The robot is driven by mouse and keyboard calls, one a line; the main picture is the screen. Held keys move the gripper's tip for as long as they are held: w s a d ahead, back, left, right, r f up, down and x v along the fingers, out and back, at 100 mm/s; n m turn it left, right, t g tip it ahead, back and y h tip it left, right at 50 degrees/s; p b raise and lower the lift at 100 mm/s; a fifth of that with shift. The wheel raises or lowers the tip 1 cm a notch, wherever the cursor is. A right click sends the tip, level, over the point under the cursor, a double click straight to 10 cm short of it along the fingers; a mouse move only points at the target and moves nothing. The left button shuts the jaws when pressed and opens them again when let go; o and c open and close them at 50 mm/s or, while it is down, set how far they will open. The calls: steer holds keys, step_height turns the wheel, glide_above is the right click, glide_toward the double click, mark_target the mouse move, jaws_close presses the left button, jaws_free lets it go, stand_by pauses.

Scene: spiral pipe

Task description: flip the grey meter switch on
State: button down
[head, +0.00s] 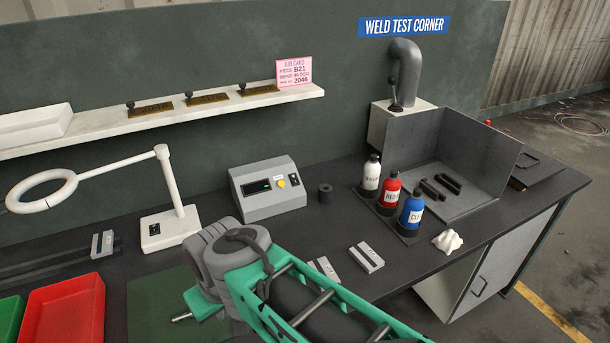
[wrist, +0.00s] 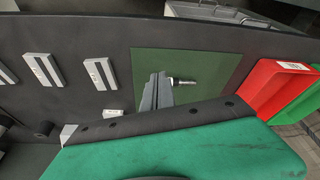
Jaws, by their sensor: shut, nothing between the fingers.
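The grey meter (head: 268,190) stands on the bench below the shelf, left of centre in the head view. I cannot tell the switch's position. My gripper (wrist: 158,80) shows in the wrist view as narrow grey fingers, shut and empty, above the green mat (wrist: 205,65). In the head view my arm hides most of the gripper, in front of the meter and apart from it.
A white ring lamp (head: 160,225) stands left of the meter. A dark roll (head: 325,193) and labelled bottles (head: 388,190) stand right. Grey blocks (head: 367,257) lie on the bench. A red tray (head: 62,312) is front left. A small rod (wrist: 183,82) lies near the fingers.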

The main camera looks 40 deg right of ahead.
steer(key=w+d+r+n+t, duration=0.1)
steer(key=w+d+r+n, duration=0.25)
steer(key=w+d, duration=0.45)
steer(key=w+d+r+n, duration=0.3)
steer(key=w+d+r, duration=0.2)
steer(key=w+d, duration=0.25)
steer(key=w+d+n, duration=0.2)
steer(key=d+n, duration=0.2)
steer(key=d, duration=0.8)
steer(key=w+d+r+n+t+h, duration=0.1)
steer(key=d+n, duration=0.3)
steer(key=d, duration=0.9)
steer(key=shift+w+r+h, duration=0.25)
steer(key=shift+w+h, duration=0.05)
steer(key=shift+w, duration=0.35)
